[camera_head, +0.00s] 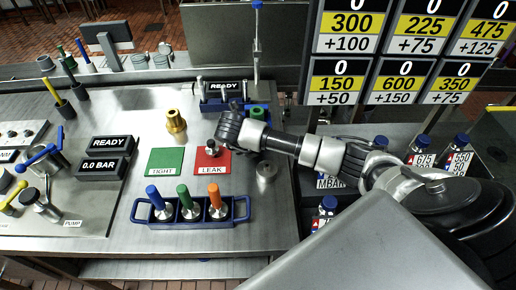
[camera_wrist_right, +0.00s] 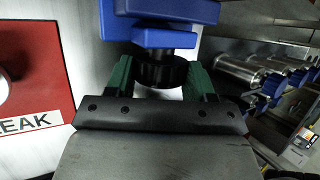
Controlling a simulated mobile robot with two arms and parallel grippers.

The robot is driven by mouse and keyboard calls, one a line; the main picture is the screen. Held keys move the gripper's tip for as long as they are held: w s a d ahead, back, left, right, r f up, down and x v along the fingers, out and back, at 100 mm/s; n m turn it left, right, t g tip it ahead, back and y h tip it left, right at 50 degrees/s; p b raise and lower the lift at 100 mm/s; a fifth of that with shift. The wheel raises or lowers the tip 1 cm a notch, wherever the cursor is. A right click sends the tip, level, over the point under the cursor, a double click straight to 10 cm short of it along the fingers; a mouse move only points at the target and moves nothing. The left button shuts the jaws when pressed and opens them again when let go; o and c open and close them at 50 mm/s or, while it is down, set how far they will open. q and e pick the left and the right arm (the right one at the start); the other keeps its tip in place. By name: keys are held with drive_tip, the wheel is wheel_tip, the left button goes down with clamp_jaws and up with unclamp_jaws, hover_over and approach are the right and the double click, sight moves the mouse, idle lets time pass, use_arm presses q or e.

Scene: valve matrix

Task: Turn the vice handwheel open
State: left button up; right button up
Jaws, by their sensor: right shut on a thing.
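The vice is a blue block (camera_wrist_right: 170,14) at the top of the right wrist view. Its black round handwheel (camera_wrist_right: 162,72) sits just below it, facing my gripper. My right gripper (camera_wrist_right: 162,80) has its two green fingers on either side of the handwheel, shut on it. In the head view my right arm reaches in from the right, and the dark hand (camera_head: 234,128) is at the blue vice (camera_head: 212,106), beside the READY display. The hand hides the handwheel there. My left gripper is not in view.
The red LEAK plate (camera_head: 212,160) and green TIGHT plate (camera_head: 166,161) lie in front of the hand. A brass fitting (camera_head: 175,122) stands to the left. A blue rack (camera_head: 190,210) holds several coloured-handled tools. Bottles (camera_head: 420,150) stand at right, below score boards.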

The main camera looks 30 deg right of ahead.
drive_tip(key=shift+w+f+g+h+b, duration=0.1)
drive_tip(key=shift+g+h+b, duration=0.5)
drive_tip(key=shift+h, duration=0.5)
drive_tip(key=shift+n, duration=0.3)
drive_tip(key=o, duration=0.7)
drive_tip(key=shift+c, duration=0.2)
drive_tip(key=shift+a, duration=0.1)
drive_tip(key=p+v, duration=0.6)
drive_tip(key=v, duration=0.4)
drive_tip(key=shift+a, duration=0.4)
